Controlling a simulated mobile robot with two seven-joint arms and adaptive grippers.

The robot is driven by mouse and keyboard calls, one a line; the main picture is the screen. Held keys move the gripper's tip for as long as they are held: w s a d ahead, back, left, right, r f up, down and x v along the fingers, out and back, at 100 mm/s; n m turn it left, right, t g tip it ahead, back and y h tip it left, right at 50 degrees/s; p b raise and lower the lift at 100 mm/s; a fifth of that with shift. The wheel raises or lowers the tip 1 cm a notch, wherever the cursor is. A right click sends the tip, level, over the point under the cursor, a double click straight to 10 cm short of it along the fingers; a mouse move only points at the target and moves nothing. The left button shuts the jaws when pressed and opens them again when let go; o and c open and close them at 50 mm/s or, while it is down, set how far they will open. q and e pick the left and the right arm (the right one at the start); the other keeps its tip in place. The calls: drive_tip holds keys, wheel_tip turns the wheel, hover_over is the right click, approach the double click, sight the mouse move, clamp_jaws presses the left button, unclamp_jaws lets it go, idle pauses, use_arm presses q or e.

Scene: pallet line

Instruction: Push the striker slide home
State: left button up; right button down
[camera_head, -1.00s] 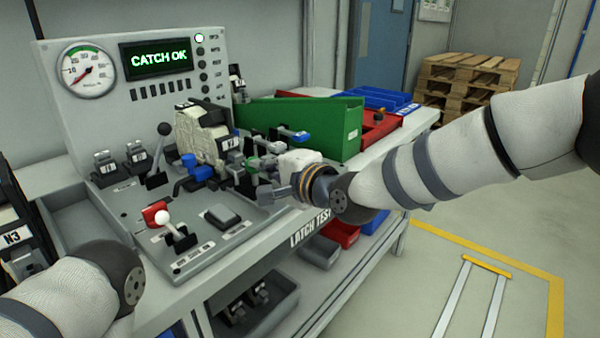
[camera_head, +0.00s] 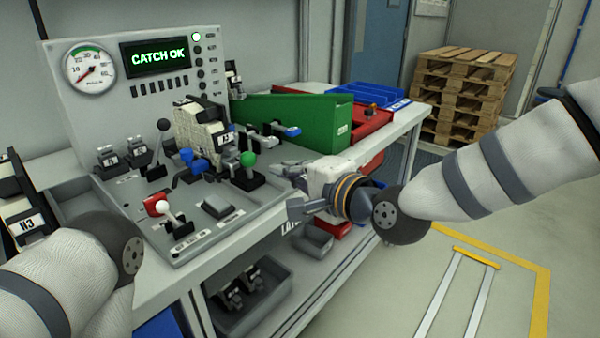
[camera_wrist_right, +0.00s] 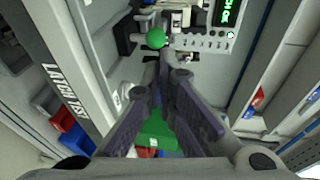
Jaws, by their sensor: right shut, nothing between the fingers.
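The latch-test fixture (camera_head: 235,212) stands on the bench, with a white and black latch unit (camera_head: 200,125) marked N3 in its middle. In front of the unit is a lever with a green ball (camera_head: 248,158) on a black base; the ball also shows in the wrist view (camera_wrist_right: 156,39). I cannot tell for certain which part is the striker slide; blue pieces (camera_head: 190,158) sit by the unit. My right gripper (camera_head: 279,171) is shut and empty, right of the green ball and apart from it. Its closed fingers also show in the wrist view (camera_wrist_right: 163,80). My left gripper is out of view.
The display (camera_head: 155,58) reads CATCH OK. A white-ball lever (camera_head: 163,208) and a black-ball lever (camera_head: 163,125) stand on the fixture. A green bin (camera_head: 300,118) stands behind my right gripper, with red (camera_head: 365,130) and blue (camera_head: 385,93) bins beyond. Pallets (camera_head: 462,90) stand far right.

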drive_tip(key=v, duration=0.3)
drive_tip(key=shift+d, duration=0.1)
idle(0.4)
